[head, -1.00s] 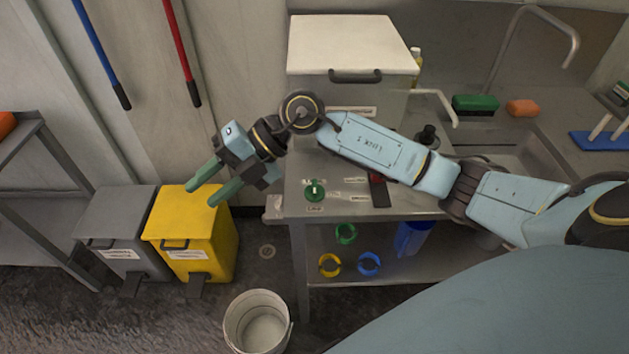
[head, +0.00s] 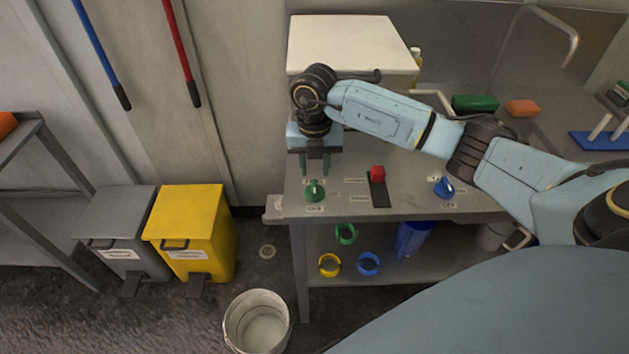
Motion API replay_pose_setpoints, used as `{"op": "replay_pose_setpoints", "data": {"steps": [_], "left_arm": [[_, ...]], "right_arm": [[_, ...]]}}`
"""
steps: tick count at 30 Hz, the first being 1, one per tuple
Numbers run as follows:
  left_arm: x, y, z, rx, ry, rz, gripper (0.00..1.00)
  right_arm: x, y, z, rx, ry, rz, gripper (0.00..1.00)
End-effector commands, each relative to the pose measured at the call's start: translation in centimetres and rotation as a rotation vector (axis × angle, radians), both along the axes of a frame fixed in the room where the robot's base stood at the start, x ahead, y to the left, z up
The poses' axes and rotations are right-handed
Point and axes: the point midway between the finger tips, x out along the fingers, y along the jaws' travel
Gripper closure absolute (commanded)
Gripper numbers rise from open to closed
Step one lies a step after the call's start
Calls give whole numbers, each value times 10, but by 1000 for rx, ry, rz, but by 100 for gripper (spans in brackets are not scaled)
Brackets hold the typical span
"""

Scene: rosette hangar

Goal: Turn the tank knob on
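A green knob (head: 315,191) with a pale mark on top sits at the left of the grey counter (head: 410,205). A blue knob (head: 443,187) sits farther right. Small labels lie near both, but their words are too small to read, so I cannot tell which is the tank knob. My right gripper (head: 315,170) points down just behind and above the green knob, its two green fingers apart with nothing between them. I cannot tell whether the fingertips touch the knob. My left gripper is not in view.
A red switch on a dark plate (head: 379,190) sits between the knobs. A white-lidded box (head: 350,45) stands behind my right wrist. Below the counter are coloured rings (head: 369,264) on a shelf. A yellow bin (head: 190,225) and a white bucket (head: 258,322) stand on the floor.

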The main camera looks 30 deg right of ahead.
Motion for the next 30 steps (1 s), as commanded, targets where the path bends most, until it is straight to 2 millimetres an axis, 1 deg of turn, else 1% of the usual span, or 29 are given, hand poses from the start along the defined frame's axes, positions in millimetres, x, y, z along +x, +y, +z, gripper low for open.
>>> {"op": "replay_pose_setpoints", "data": {"steps": [1,3,6,9,14,21,29,30], "left_arm": [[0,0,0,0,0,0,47],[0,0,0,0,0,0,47],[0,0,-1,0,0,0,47],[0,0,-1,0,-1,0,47],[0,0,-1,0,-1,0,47],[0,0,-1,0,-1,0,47],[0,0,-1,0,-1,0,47],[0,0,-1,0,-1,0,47]], "right_arm": [[-1,0,-12,1,5,-1,65],[-1,1,-24,2,3,-1,65],[-1,1,-39,2,3,0,65],[0,0,-48,1,1,0,65],[0,1,-55,2,0,1,65],[0,1,-55,2,0,1,65],[0,1,-55,2,-1,1,100],[0,1,-55,2,-1,1,100]]}}
